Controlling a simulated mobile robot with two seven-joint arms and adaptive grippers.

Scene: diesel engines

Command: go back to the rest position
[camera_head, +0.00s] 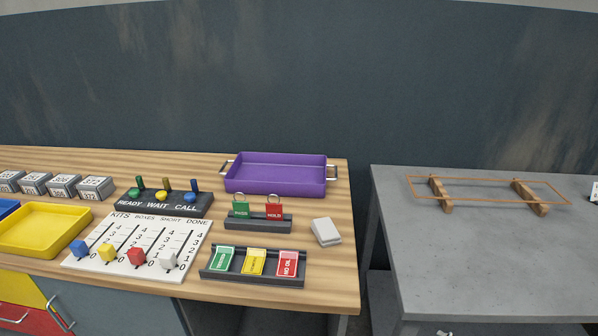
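Neither of my grippers shows in the head view, and no part of my arms can be made out. The task names no object. The view holds a wooden workbench (330,285) on the left and a grey table (480,260) on the right, in front of a dark wall.
The bench bears a purple tray (275,187), a yellow tray (40,254), a counter board (190,262), a READY/WAIT/CALL block (180,208) and card holders (252,276). Two wooden supports (441,195) stand within an orange outline on the grey table. A gap separates the tables.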

